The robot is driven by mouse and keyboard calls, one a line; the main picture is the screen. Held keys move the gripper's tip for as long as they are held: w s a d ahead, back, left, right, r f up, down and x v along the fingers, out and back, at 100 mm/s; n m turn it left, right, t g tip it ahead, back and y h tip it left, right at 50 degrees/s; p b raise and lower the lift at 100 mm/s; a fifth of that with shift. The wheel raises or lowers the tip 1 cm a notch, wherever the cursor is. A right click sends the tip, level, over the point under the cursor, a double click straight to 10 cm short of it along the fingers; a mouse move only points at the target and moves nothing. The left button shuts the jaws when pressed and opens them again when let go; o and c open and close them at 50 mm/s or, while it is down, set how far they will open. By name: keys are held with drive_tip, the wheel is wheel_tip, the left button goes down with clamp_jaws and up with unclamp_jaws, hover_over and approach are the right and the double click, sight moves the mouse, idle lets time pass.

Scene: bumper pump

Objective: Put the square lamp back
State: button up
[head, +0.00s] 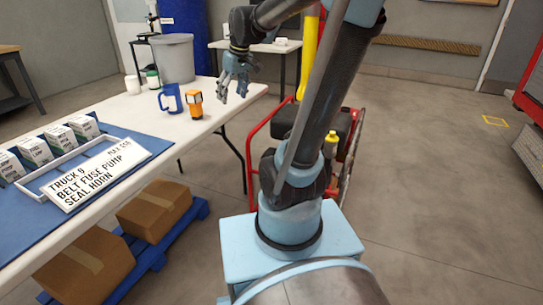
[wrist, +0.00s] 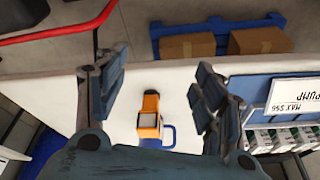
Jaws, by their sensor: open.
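The square lamp (head: 195,104), orange with a dark part, stands on the white table next to a blue mug (head: 170,99). In the wrist view the lamp (wrist: 149,118) shows between the spread fingers. Part of the mug (wrist: 166,134) shows behind it. My gripper (head: 234,92) is open and empty, above the table's right edge, to the right of the lamp and apart from it. In the wrist view my gripper (wrist: 158,85) has one finger on each side, touching nothing.
A grey bin (head: 174,58) and small jars (head: 132,84) stand at the table's far end. A blue mat (head: 25,220) holds several white boxes (head: 35,151) and a lettered sign (head: 97,175). Cardboard boxes (head: 154,209) lie below. A red-framed machine (head: 283,122) stands right of the table.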

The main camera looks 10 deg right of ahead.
drive_tip(key=s+d+f+m+h, duration=0.1)
drive_tip(key=s+d+f+m, duration=0.2)
drive_tip(key=s, duration=0.8)
drive_tip(key=s+d+f+m+h, duration=0.1)
drive_tip(key=s+d+f+m, duration=0.2)
drive_tip(key=s+d+f, duration=0.3)
drive_tip(key=s+f, duration=0.4)
drive_tip(key=f, duration=0.2)
drive_tip(key=shift+s+d, duration=0.35)
drive_tip(key=shift+s, duration=0.05)
